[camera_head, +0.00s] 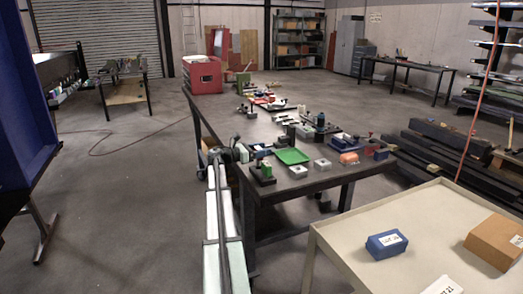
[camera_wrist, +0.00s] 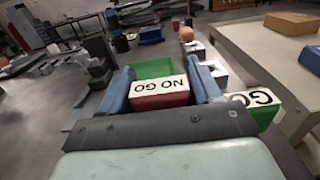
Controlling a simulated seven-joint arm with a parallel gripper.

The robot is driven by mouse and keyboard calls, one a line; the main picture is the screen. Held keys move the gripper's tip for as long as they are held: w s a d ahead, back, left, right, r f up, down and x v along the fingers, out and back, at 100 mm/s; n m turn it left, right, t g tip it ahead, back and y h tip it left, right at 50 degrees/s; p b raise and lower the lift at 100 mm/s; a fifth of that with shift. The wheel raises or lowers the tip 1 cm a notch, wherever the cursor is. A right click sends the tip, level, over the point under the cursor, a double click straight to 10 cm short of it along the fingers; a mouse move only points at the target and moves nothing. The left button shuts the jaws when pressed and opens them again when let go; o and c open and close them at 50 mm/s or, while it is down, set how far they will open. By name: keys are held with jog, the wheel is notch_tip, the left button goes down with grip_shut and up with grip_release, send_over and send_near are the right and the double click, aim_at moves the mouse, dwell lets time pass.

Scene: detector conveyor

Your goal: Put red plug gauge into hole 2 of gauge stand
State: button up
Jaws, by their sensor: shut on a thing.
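In the wrist view, my gripper (camera_wrist: 161,82) has its two blue fingers closed on either side of a red block with a white "NO GO" label, the red plug gauge (camera_wrist: 160,101). The gauge's lower end is hidden behind the grey gripper body. A green block labelled "GO" (camera_wrist: 262,114) stands just right of my gripper, apart from the red gauge. In the head view, a black block with a green piece on it (camera_head: 263,174) stands at the near end of the dark table. It may be the gauge stand; its holes cannot be made out.
A green tray (camera_head: 292,156) lies on the dark table, with grey square blocks (camera_head: 298,172) and an orange item (camera_head: 349,158) nearby. A pale trolley (camera_head: 345,235) at the right carries a blue box (camera_head: 386,245) and an orange-brown box (camera_head: 494,241).

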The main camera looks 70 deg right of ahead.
jog(key=shift+f, duration=1.55)
jog(key=o, duration=1.2)
jog(key=shift+c, duration=0.2)
jog(key=v, duration=1.4)
jog(key=shift+d, duration=0.1)
